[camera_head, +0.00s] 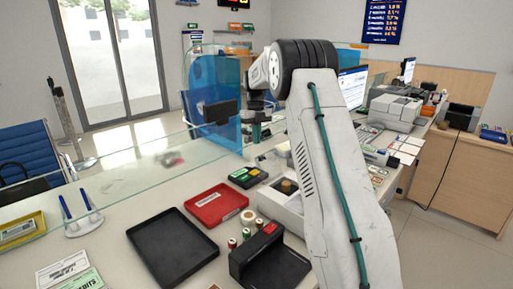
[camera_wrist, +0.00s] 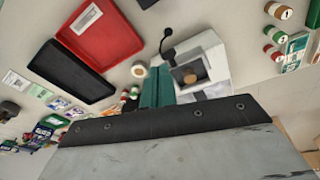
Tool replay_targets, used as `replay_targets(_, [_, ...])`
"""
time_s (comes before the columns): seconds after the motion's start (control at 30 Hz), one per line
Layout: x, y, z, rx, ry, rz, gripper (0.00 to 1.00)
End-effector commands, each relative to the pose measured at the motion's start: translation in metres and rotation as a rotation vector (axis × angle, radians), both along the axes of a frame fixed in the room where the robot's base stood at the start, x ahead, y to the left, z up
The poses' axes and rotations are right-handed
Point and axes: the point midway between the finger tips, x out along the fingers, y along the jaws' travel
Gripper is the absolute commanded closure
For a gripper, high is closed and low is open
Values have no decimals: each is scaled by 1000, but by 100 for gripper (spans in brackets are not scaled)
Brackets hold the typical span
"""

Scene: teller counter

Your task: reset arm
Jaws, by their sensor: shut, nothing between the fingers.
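My arm rises over the counter at the right of the head view and bends over at its top. My gripper (camera_head: 257,131) hangs below the wrist, above the counter, partly hidden by my own arm. In the wrist view the two teal fingers of my gripper (camera_wrist: 157,72) are together, with nothing held between them. They point toward a white device with a brown round top (camera_wrist: 190,77), and appear apart from it.
The counter holds a black tray (camera_head: 172,245), a red tray (camera_head: 216,204), a black holder (camera_head: 268,262) and small rolls. A glass screen (camera_head: 130,168) stands along the counter. Blue pens (camera_head: 83,206) stand at left. A monitor (camera_head: 352,86) and printer (camera_head: 396,108) are at the back right.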

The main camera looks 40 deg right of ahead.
Motion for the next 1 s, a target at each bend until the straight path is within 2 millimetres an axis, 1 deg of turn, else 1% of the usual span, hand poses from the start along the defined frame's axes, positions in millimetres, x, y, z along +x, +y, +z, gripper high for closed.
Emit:
replay_targets(0.03, [1, -2, 8, -2, -3, -1, 100])
replay_targets(0.1, [2, -3, 18, -3, -4, -1, 100])
replay_targets(0.2, [2, -3, 26, -2, -2, -1, 100])
replay_targets(0.43, [3, -2, 30, -2, -2, 5, 100])
replay_targets(0.57, [3, -3, 30, 11, -13, 107, 100])
replay_targets(0.63, [4, -3, 28, 28, -29, 235, 100])
replay_targets(0.67, [3, -3, 24, 40, -30, 304, 100])
replay_targets(0.73, [-6, 2, 6, 88, -22, 489, 100])
replay_targets(0.8, [-20, 9, -2, 135, -24, 687, 100])
replay_targets(0.87, [-33, 19, 0, 171, -34, 864, 100])
replay_targets(0.9, [-43, 29, 2, 194, -42, 984, 100])
replay_targets(0.97, [-59, 45, 9, 226, -57, 1167, 100])
replay_targets(1.0, [-70, 56, 14, 247, -67, 1291, 100])
